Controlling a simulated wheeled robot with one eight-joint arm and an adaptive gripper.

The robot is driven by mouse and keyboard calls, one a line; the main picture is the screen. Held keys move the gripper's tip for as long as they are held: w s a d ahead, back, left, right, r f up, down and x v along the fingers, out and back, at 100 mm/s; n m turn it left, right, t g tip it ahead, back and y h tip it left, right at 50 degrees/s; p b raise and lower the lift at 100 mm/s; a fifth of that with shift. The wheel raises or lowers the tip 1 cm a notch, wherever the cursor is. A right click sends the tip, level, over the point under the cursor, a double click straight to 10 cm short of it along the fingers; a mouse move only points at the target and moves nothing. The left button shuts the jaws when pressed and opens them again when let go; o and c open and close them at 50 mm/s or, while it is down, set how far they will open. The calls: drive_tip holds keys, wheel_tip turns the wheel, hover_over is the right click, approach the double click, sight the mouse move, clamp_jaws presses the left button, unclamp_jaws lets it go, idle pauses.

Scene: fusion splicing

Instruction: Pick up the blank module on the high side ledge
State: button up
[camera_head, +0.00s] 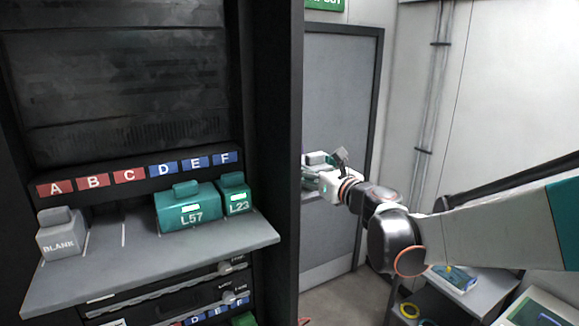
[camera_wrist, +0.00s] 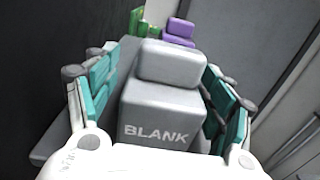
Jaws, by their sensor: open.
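In the wrist view a grey blank module (camera_wrist: 155,105), marked BLANK and with a rounded top block, stands on a ledge. My gripper (camera_wrist: 160,68) is open, with one teal-padded finger on each side of it. A gap shows beside the right finger; whether the left finger touches cannot be told. The white palm hides the module's near lower edge. In the head view my gripper (camera_head: 322,176) is at the right of the dark rack, whose edge partly hides it and the ledge. Another grey BLANK module (camera_head: 61,236) sits on the rack shelf below label A.
Behind the blank module on the ledge are a purple module (camera_wrist: 178,28) and a green one (camera_wrist: 138,22). A dark panel is close on the left. The rack shelf (camera_head: 110,273) holds teal modules L57 (camera_head: 188,207) and L23 (camera_head: 235,196). A cart (camera_head: 478,293) stands lower right.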

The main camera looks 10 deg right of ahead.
drive_tip(key=shift+s+d+r, duration=0.15)
drive_tip(key=shift+s+d, duration=0.05)
drive_tip(key=shift+s, duration=0.25)
drive_tip(key=shift+c, duration=1.3)
drive_tip(key=shift+w+a, duration=0.1)
drive_tip(key=shift+w, duration=0.15)
drive_tip(key=c, duration=0.9)
drive_tip(key=shift+s, duration=0.1)
drive_tip(key=shift+c, duration=0.2)
